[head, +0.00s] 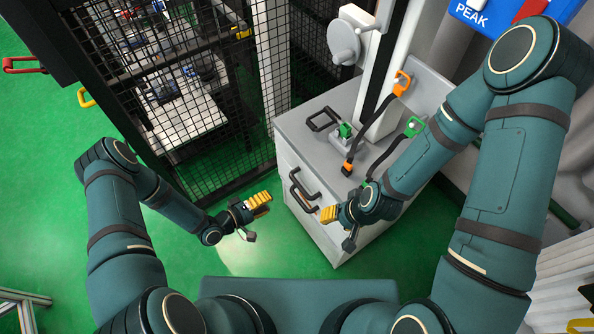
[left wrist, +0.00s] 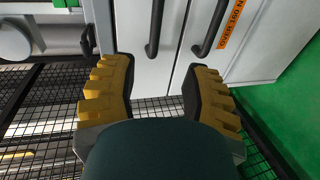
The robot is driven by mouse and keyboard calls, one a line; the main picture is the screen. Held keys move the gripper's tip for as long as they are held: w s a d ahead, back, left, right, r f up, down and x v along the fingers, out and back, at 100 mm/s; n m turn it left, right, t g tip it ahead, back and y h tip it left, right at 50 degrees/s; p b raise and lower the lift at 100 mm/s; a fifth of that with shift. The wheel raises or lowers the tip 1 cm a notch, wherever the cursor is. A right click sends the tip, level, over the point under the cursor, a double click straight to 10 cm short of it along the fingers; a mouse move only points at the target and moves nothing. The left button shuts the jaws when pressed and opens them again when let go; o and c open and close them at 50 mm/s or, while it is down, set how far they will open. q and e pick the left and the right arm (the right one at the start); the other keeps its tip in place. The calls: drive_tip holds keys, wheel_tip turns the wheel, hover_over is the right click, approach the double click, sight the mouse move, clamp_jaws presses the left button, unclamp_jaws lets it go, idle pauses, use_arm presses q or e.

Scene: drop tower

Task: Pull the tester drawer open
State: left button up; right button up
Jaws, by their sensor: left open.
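The tester cabinet (head: 300,228) is a light grey box with two black bar handles on its front, an upper handle (head: 297,179) and a lower handle (head: 305,200). Both drawer fronts look shut. The left wrist view shows the two handles, one at left (left wrist: 155,28) and one at right (left wrist: 210,28), beyond the fingertips. My left gripper (head: 258,203) is open and empty, with yellow fingers, left of the handles and apart from them. My right gripper (head: 329,214) is just right of the lower handle; whether its fingers are parted is unclear.
A black mesh fence (head: 262,60) stands behind and left of my left gripper. An orange label (left wrist: 232,28) is beside one handle. Green floor (head: 270,245) is clear before the cabinet.

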sight(300, 185)
use_arm(q)
drive_tip(key=x, duration=1.3)
drive_tip(key=shift+d+r, duration=0.25)
drive_tip(key=shift+d, duration=0.2)
drive_tip(key=shift+o, duration=0.2)
clamp_jaws()
